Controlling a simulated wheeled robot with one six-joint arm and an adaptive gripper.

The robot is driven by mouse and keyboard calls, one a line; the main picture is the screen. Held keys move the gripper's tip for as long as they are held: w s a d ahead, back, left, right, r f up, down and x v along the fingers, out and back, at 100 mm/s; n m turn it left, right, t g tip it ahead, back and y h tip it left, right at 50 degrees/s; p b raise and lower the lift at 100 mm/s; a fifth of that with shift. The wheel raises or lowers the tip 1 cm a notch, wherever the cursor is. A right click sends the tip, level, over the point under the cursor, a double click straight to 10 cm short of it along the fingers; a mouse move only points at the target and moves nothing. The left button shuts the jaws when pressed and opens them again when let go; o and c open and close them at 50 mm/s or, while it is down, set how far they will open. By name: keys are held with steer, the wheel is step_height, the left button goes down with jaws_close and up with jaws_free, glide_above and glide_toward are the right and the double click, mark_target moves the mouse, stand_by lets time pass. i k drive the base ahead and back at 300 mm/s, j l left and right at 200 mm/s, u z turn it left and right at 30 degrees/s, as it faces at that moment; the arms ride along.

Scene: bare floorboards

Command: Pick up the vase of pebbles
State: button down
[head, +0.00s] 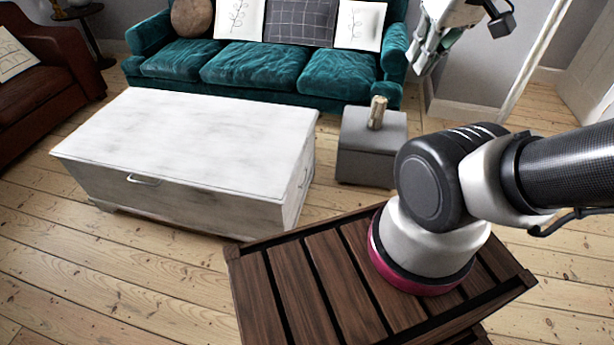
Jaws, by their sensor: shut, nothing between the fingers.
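A small beige and brown upright vessel (377,112) stands on top of a grey box-like stool (360,158). It looks like the vase of pebbles, but it is too small to make out pebbles. My gripper (420,62) is at the top right, raised in the air, with its fingers pointing down. It is shut and empty, above and to the right of the vessel in the picture, and apart from it.
A white wooden chest (190,150) stands left of the stool. A teal sofa (265,68) with cushions is behind them. A brown leather sofa (45,75) is at the left. Bare floorboards (90,265) lie open at the front left. A white door frame (535,60) is at the right.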

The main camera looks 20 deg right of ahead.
mark_target(379, 105)
steer(key=i+l, duration=0.25)
steer(key=l, duration=0.15)
steer(key=i+l, duration=0.25)
steer(key=l, duration=0.2)
steer(key=i+l, duration=0.25)
steer(key=l, duration=0.15)
steer(key=i+l, duration=0.2)
steer(key=l, duration=0.25)
steer(key=i+l, duration=0.25)
steer(key=l, duration=0.15)
steer(key=i+l, duration=0.25)
steer(key=l, duration=0.2)
steer(key=i+l, duration=0.25)
steer(key=l, duration=0.15)
